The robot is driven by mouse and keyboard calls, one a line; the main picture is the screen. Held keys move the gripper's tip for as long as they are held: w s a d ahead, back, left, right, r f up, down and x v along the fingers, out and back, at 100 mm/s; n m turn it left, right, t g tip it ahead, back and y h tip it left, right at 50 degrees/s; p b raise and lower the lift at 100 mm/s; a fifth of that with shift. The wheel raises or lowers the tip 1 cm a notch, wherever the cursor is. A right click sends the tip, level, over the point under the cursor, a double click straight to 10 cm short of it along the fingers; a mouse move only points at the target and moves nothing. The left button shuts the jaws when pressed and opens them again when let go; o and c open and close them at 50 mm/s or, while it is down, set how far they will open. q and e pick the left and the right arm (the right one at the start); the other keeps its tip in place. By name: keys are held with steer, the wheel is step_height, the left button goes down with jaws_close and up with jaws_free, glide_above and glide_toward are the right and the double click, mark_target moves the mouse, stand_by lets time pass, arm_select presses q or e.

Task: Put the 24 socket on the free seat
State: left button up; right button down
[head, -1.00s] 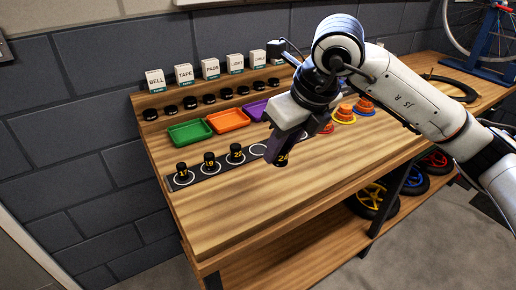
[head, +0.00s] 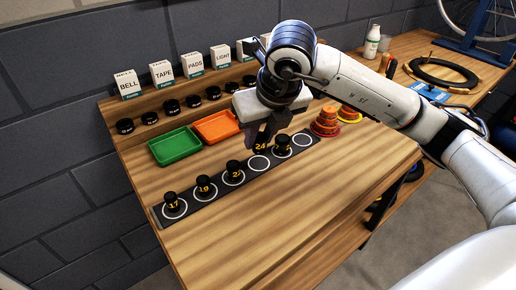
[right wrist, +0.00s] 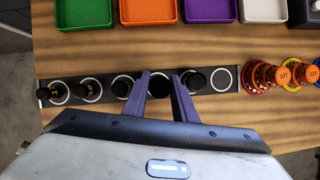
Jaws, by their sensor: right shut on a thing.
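The 24 socket (head: 260,149) is black with a yellow number. My right gripper (head: 263,138) is shut on it and holds it upright, apparently just above an empty white ring (head: 258,163) on the dark socket strip (head: 208,195). In the right wrist view the gripper (right wrist: 160,80) has the dark socket (right wrist: 159,85) between its fingers, over the strip, and hides most of the ring below. Sockets 17 (head: 171,201), 19 (head: 204,186) and 22 (head: 235,171) stand to its left; another socket (head: 282,145) stands to its right. My left gripper is out of view.
The ring at the strip's right end (head: 302,139) is empty. Green (head: 175,146) and orange (head: 216,126) trays lie behind the strip. Orange stacked parts (head: 327,118) stand to the right. The bench front (head: 290,215) is clear.

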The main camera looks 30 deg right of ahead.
mark_target(259, 151)
steer(key=shift+w+f, duration=0.1)
steer(key=shift+f, duration=2.1)
steer(key=c, duration=1.4)
jaws_free()
steer(key=shift+c, duration=0.2)
steer(key=v, duration=1)
steer(key=shift+r, duration=0.4)
steer(key=shift+v, duration=0.75)
steer(key=shift+s+f, duration=0.15)
steer(key=shift+s, duration=0.05)
